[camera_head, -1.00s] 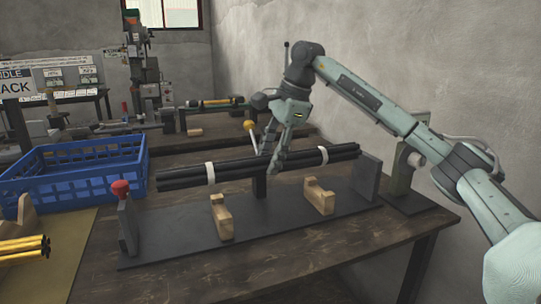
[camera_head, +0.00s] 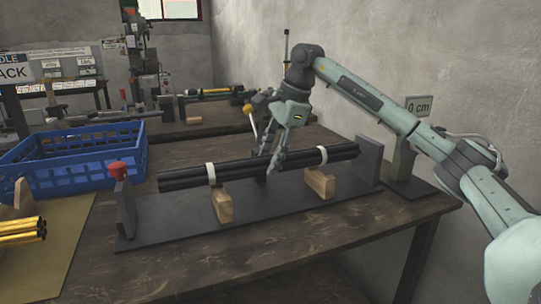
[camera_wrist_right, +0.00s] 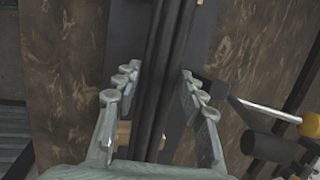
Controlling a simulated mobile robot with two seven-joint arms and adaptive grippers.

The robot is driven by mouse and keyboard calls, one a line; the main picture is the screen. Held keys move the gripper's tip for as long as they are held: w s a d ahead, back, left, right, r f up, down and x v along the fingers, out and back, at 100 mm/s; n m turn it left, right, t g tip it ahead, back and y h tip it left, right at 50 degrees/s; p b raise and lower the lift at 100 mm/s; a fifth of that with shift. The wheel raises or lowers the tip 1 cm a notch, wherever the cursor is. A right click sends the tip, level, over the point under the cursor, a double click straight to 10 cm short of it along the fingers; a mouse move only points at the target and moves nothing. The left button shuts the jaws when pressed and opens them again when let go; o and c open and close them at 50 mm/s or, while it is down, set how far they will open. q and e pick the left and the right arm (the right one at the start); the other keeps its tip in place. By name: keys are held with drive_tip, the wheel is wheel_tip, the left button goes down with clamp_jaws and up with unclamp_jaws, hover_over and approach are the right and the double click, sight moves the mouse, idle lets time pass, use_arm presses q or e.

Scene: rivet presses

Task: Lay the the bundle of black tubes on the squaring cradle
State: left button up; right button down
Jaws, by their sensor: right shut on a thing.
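The bundle of black tubes (camera_head: 235,171) has two white bands and lies lengthwise along the squaring cradle (camera_head: 265,208). The cradle is a dark plate with two notched wooden blocks, left (camera_head: 222,204) and right (camera_head: 320,183). The bundle is level with the block tops and hides their notches; I cannot tell if it fully rests on them. My right gripper (camera_head: 272,170) is shut on the bundle near its middle, from above. In the right wrist view the tubes (camera_wrist_right: 165,35) run between the two fingers of the gripper (camera_wrist_right: 161,73). My left gripper is not in view.
A blue crate (camera_head: 80,184) and yellow tubes (camera_head: 22,230) lie left. The front table surface is clear.

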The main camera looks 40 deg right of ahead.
drive_tip(key=shift+r+p, duration=0.1)
drive_tip(key=shift+p, duration=0.5)
idle(1.8)
drive_tip(key=shift+f+b, duration=0.8)
drive_tip(key=shift+f, duration=0.7)
drive_tip(key=c, duration=0.8)
unclamp_jaws()
drive_tip(key=shift+s+f, duration=0.1)
drive_tip(key=shift+f, duration=0.1)
drive_tip(key=shift+v, duration=6.1)
drive_tip(key=shift+a, duration=0.1)
